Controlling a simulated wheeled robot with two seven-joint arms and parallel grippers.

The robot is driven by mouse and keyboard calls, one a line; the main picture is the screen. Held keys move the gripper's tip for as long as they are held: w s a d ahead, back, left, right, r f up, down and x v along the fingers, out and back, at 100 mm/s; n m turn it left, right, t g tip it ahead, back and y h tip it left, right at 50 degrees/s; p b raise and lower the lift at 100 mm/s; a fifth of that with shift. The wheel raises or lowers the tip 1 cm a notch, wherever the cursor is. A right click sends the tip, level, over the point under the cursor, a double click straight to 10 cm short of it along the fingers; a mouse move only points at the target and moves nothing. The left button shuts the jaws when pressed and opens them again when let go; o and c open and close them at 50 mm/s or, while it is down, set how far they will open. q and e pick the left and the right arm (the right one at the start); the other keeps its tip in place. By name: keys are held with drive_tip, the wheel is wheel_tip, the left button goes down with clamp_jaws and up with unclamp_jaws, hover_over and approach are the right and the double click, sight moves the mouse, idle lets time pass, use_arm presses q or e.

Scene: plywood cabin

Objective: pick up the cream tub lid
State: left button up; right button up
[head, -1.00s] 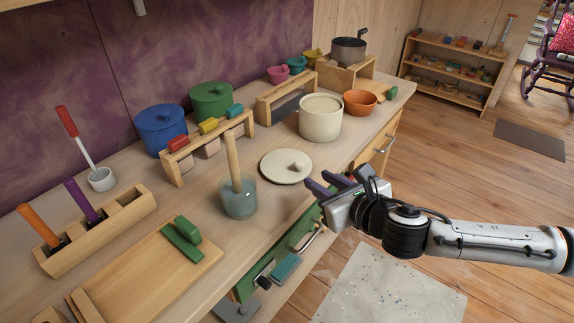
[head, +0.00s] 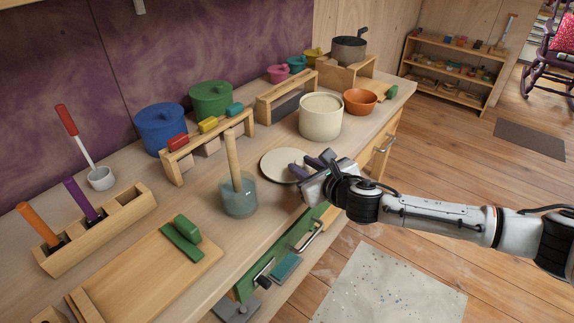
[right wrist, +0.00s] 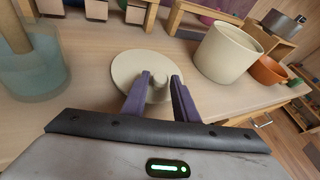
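The cream tub lid (head: 274,164) lies flat on the workbench, a pale disc with a round knob (right wrist: 161,78) on top. My right gripper (head: 308,162) is open and reaches over the lid's near right edge. In the right wrist view its two purple fingers (right wrist: 161,83) point at the lid, with the knob showing between their tips. I cannot tell whether the knob is fully between them. In the head view the fingers hide the knob. The cream tub (head: 320,120) stands uncovered behind the lid. My left gripper is not in view.
A glass jar (head: 238,198) with a wooden stick stands just left of the lid. An orange bowl (head: 360,102) is right of the tub. A wooden rack (head: 210,142) with coloured handles and a blue pot (head: 160,130) stand behind. The bench's front edge is close.

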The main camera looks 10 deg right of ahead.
clamp_jaws()
